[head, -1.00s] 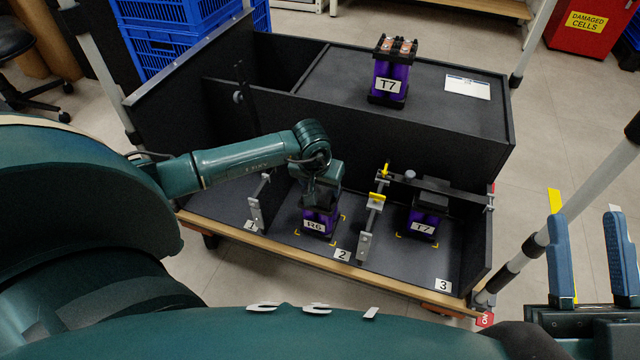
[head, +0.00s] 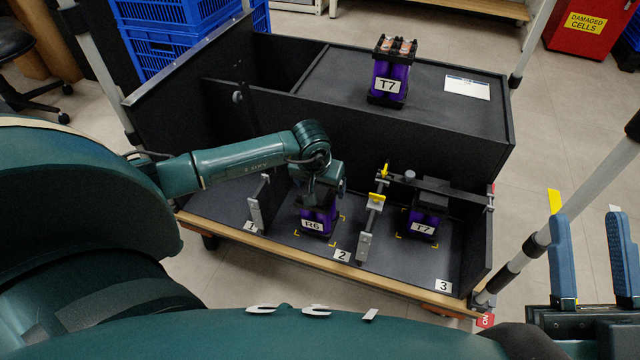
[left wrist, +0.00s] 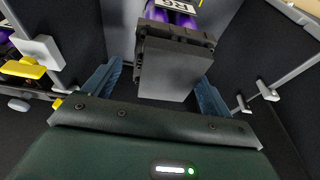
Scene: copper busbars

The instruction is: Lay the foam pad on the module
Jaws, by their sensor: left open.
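The module labelled R6 (head: 318,222) stands upright in bay 2, with purple cells and a black top. In the left wrist view its label and purple cells (left wrist: 172,15) show at the top edge. A dark grey block, apparently the foam pad (left wrist: 168,75), appears to lie on the module's black top; its underside is hidden. My left gripper (head: 320,190) is over this module, and its blue fingers (left wrist: 155,88) stand apart on either side of the pad. In the head view the gripper hides the pad. My right gripper (head: 592,255) is open and empty at the right edge.
A module T7 (head: 425,228) stands in bay 3 under a dark clamp bar (head: 445,190). Posts with brackets (head: 373,215) flank bay 2. Another T7 module (head: 390,75) and a white card (head: 467,88) are on the upper deck. Bay 1 (head: 225,200) looks clear.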

